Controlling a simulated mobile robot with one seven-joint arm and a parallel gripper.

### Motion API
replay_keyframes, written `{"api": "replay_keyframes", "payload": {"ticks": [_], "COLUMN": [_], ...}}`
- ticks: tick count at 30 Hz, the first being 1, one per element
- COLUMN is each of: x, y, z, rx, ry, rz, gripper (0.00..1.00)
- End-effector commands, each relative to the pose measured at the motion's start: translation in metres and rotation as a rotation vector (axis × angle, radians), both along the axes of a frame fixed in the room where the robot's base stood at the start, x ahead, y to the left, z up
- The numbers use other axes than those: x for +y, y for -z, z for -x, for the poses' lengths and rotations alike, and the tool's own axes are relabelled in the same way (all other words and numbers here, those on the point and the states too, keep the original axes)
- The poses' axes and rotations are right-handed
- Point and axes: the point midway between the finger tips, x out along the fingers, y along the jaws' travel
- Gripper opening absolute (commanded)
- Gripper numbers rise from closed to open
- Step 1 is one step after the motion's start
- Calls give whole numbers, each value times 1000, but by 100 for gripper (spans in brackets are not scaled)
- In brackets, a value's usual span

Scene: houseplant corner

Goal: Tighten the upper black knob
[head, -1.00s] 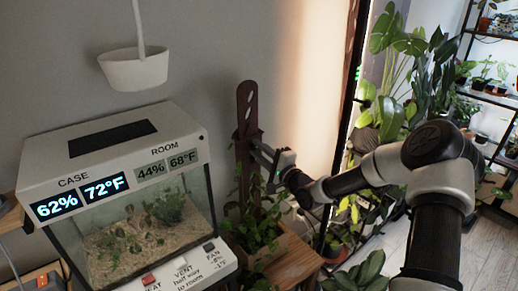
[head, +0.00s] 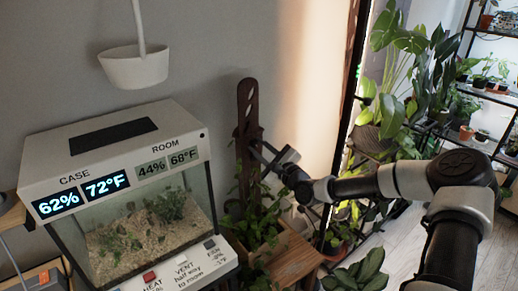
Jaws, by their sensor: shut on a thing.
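A dark brown slotted post (head: 246,100) stands upright behind a leafy plant in a wooden planter. My gripper (head: 259,149) reaches in from the right, with its fingers at the right side of the post, about midway up its visible length. It is shut on the upper black knob there. The knob is too small and too covered by the fingers to make out. A lower knob cannot be made out among the leaves.
A glass terrarium (head: 152,228) with a white display hood (head: 112,148) stands left of the post. A white hanging pot (head: 134,70) is above it. The leafy plant (head: 255,212) crowds below my gripper. Tall plants (head: 400,70) and a shelf rack stand right.

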Motion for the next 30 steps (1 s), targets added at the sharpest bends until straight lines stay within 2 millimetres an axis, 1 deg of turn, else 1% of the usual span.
{"api": "replay_keyframes", "payload": {"ticks": [15, 16, 19, 27, 30], "x": [0, 0, 0, 0, -2], "y": [0, 0, 0, 0, 0], "z": [0, 0, 0, 0, 3], "rx": [12, 12, 11, 11, 12], "ry": [0, 0, 0, 0, 1], "rz": [-18, -18, -18, -17, -16], "gripper": [1, 25, 42, 42, 42]}}
